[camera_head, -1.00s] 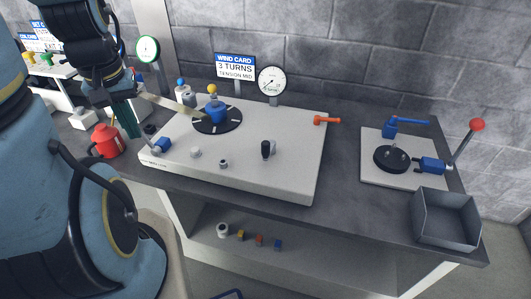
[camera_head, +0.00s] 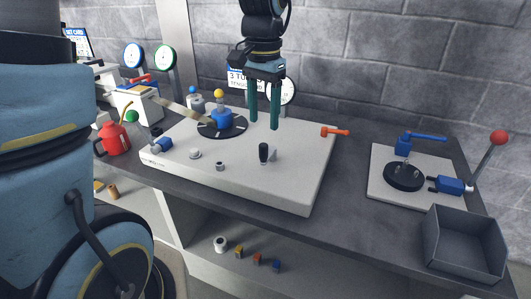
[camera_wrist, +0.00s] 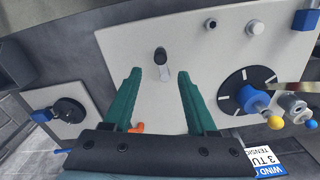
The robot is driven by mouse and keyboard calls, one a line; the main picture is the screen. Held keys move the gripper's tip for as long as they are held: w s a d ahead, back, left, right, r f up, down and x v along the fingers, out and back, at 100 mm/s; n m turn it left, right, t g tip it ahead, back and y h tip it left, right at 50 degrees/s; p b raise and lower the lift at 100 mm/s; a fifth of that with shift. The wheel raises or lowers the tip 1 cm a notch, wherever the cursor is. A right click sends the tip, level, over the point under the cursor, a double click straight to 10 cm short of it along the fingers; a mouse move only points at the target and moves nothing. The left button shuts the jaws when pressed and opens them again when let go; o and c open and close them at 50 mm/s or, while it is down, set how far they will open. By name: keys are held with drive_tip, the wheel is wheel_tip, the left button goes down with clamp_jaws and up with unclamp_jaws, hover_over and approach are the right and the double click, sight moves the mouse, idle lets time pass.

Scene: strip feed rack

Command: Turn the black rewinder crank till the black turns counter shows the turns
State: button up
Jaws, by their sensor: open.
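The black crank knob (camera_head: 264,152) stands upright on a short light arm on the white machine deck. In the wrist view the crank (camera_wrist: 161,55) lies just beyond the fingertips, between their lines. My gripper (camera_head: 264,124) is open and empty, fingers pointing down, above and behind the crank. In the wrist view the fingers of my gripper (camera_wrist: 160,72) are well apart. The black-rimmed round dial (camera_head: 287,92) stands behind the deck, partly hidden by my fingers; its reading is not legible. The wind card (camera_head: 235,77), showing 3 turns, is also partly covered.
A black disc with a blue, yellow-topped hub (camera_head: 221,118) sits left on the deck. An orange lever (camera_head: 335,132) is at its right edge. A red oil can (camera_head: 116,138) stands left. At right are a red-knobbed lever (camera_head: 498,138) and a grey bin (camera_head: 464,248).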

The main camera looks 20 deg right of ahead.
sight(264, 144)
wheel_tip(264, 144, down, 9)
drive_tip(key=shift+a+f+p, duration=0.1)
drive_tip(key=shift+f+p, duration=0.1)
drive_tip(key=shift+p, duration=0.35)
clamp_jaws()
idle(1.2)
